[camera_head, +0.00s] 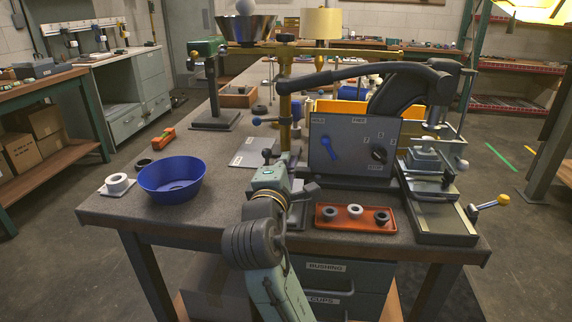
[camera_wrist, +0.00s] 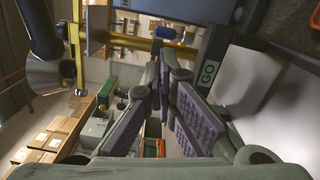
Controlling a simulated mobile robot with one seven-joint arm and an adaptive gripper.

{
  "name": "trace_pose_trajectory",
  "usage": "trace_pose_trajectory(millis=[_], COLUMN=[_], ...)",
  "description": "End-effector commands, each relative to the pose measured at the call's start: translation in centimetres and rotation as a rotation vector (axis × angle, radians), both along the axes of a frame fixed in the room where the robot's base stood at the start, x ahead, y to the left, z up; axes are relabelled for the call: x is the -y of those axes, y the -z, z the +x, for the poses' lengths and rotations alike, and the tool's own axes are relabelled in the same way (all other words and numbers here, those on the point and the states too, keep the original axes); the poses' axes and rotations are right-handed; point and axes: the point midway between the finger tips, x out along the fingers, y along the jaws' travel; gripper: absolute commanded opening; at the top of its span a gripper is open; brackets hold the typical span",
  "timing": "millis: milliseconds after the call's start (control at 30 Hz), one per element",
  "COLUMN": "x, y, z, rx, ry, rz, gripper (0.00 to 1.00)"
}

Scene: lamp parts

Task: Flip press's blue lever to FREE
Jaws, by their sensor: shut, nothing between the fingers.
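The press's grey panel (camera_head: 350,165) stands at the right of the bench. Its blue lever (camera_head: 327,147) sits on the panel's left half, its knob end tilted up and left, towards the left of two small upper labels. I cannot read these labels surely. A black knob (camera_head: 379,154) is at the panel's right. My gripper (camera_head: 279,163) is left of the panel, apart from the lever. In the wrist view my gripper (camera_wrist: 160,76) is shut and empty, its purple-padded fingers meeting near the tips. A blue-ended handle (camera_wrist: 166,33) on brass shows beyond them.
Another blue-knobbed handle (camera_head: 257,121) is on the brass post (camera_head: 285,100) beside my gripper. An orange tray (camera_head: 355,225) with cups lies in front of the panel. A blue bowl (camera_head: 172,183) stands left. The press's long black arm (camera_head: 350,75) overhangs the panel.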

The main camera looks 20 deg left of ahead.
Motion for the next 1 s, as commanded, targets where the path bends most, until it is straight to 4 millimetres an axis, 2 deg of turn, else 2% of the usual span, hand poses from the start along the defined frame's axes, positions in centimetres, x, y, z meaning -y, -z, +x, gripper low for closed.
trace_pose_trajectory(millis=[100, 267, 333, 500, 1000], x=[-0.5, -1.0, 0.3, 1.8, 2.3], y=[-0.2, -0.3, -0.5, -0.8, -0.8], z=[2.7, 5.7, 6.1, 6.8, 7.1], rx=[-0.002, -0.002, -0.001, -0.001, 0.0], ry=[0.003, 0.002, 0.004, 0.002, 0.0], rz=[-0.001, 0.001, 0.003, 0.001, 0.002], gripper=[0.0, 0.0, 0.0, 0.0, 0.0])
